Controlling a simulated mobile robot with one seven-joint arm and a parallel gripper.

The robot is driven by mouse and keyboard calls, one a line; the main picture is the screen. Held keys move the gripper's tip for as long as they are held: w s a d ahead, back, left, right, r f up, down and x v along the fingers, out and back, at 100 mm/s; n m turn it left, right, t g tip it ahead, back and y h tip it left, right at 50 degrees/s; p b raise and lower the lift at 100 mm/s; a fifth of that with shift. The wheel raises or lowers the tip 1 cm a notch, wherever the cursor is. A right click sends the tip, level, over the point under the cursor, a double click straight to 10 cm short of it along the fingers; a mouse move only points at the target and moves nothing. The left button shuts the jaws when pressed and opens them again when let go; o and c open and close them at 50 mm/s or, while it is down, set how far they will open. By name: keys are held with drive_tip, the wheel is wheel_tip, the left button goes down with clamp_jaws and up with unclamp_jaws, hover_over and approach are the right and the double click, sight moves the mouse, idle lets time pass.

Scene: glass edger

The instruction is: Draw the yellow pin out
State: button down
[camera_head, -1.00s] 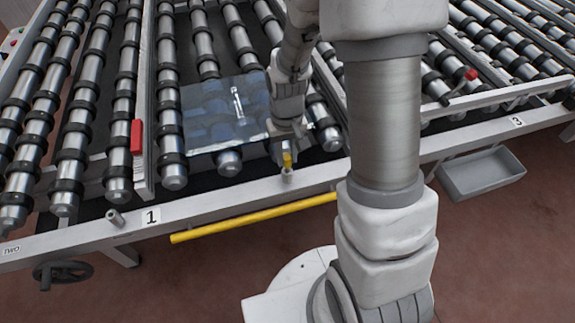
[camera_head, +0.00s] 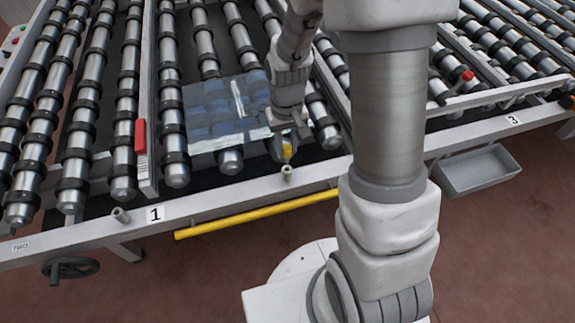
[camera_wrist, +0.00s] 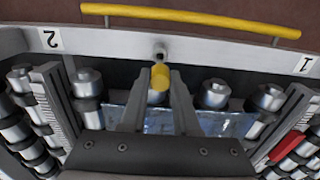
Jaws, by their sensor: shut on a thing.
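The yellow pin (camera_head: 287,151) is held in my gripper (camera_head: 286,147) above the front rail of the roller table. In the wrist view the pin (camera_wrist: 160,79) sits between the two fingers of my gripper (camera_wrist: 159,73), which are shut on it. A short grey tube (camera_head: 287,173) stands up from the rail just below the pin. In the wrist view the tube (camera_wrist: 159,53) shows just beyond the pin, and its mouth looks open. The pin appears apart from the tube, with a small gap in the head view.
A glass sheet (camera_head: 222,112) lies on the rollers behind my gripper. A yellow bar (camera_head: 255,214) runs below the front rail (camera_head: 225,201). A red block (camera_head: 140,137) stands on a divider at left. A grey bin (camera_head: 478,172) hangs at right.

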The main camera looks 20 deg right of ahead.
drive_tip(key=shift+r, duration=0.1)
drive_tip(key=shift+r+p, duration=1.45)
drive_tip(key=shift+r, duration=0.45)
